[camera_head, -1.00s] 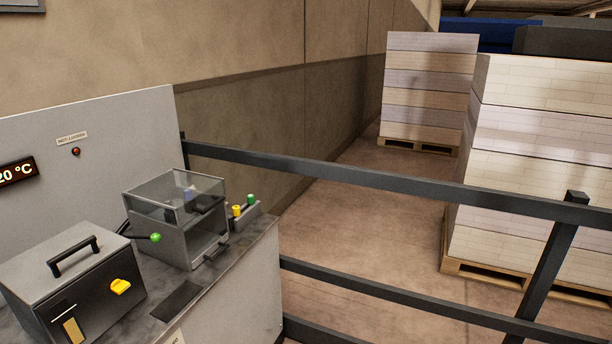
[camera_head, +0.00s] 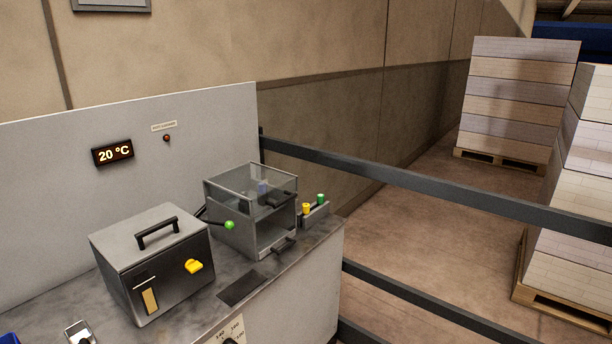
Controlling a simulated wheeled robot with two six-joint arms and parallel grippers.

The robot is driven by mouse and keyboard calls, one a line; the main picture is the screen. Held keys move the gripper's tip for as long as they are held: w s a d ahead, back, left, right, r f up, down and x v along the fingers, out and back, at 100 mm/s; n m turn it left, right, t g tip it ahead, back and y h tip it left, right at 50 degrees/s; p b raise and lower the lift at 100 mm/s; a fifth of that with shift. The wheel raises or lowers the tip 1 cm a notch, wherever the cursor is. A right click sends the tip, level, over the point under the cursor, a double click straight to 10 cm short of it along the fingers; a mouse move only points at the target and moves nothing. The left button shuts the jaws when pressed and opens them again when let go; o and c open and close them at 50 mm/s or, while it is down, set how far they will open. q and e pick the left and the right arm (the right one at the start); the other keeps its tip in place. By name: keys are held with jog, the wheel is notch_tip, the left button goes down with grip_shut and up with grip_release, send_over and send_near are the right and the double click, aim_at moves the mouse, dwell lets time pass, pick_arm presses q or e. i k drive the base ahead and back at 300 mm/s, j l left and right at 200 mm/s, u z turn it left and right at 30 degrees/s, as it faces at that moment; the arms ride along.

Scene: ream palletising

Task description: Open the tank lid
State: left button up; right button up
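A grey metal tank (camera_head: 165,270) stands on the bench at the left, with a flat lid (camera_head: 148,238) lying closed on top. The lid carries a black bar handle (camera_head: 158,232). The tank's front has a yellow knob (camera_head: 194,266) and a narrow yellowish gauge strip (camera_head: 150,300). Neither of my grippers is in view.
A clear-topped box (camera_head: 250,212) with a green-knobbed lever stands right of the tank. A small holder (camera_head: 314,214) with yellow and green items is beside it. A display (camera_head: 113,152) reads 20 °C. Dark rails (camera_head: 400,177) separate the bench from stacked pallets (camera_head: 515,95).

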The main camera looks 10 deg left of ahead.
aim_at(125, 244)
jog(key=u, duration=1.35)
